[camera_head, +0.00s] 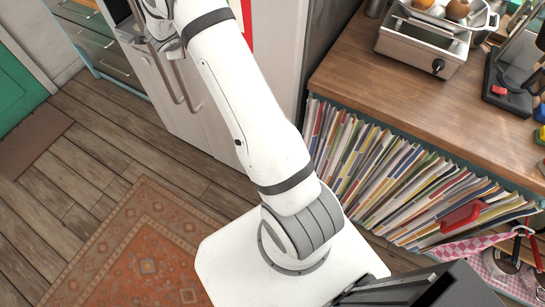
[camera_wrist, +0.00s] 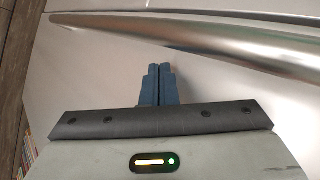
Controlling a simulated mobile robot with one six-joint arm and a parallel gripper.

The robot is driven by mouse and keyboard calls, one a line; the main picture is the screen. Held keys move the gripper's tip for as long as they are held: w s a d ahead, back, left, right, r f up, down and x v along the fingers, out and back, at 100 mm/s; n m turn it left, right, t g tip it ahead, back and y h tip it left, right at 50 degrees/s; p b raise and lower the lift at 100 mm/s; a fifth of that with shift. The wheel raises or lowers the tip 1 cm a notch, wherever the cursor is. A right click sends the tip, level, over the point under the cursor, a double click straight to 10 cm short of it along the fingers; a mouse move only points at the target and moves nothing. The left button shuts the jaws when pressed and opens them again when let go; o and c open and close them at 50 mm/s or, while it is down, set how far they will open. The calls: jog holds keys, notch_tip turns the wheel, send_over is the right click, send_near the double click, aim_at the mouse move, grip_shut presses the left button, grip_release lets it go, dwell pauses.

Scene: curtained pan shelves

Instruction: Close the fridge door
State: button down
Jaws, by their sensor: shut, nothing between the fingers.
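The white fridge door (camera_head: 160,98) stands at the upper left of the head view, with long metal handles (camera_head: 187,92) on its front. My white arm crosses in front of it, and I cannot tell from this view how far the door is open. In the wrist view, the pale door surface (camera_wrist: 95,68) fills most of the picture, and a silver handle bar (camera_wrist: 205,36) runs across the top. My gripper (camera_wrist: 158,68) has its dark blue fingers together, empty, pointing toward the bar. I cannot tell whether they touch the door. The fingertips are not visible in the head view.
A wooden counter (camera_head: 385,98) with a metal fryer (camera_head: 425,50) stands to the right, above a shelf of folders (camera_head: 375,170). A patterned rug (camera_head: 135,250) lies on the plank floor.

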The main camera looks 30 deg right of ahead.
jog(key=shift+s+d, duration=0.1)
jog(key=shift+d, duration=0.15)
jog(key=s+a+r, duration=0.5)
jog(key=a+r, duration=0.1)
jog(key=a, duration=0.4)
jog(key=shift+r+p, duration=0.35)
jog(key=shift+r, duration=0.05)
jog(key=shift+r, duration=0.1)
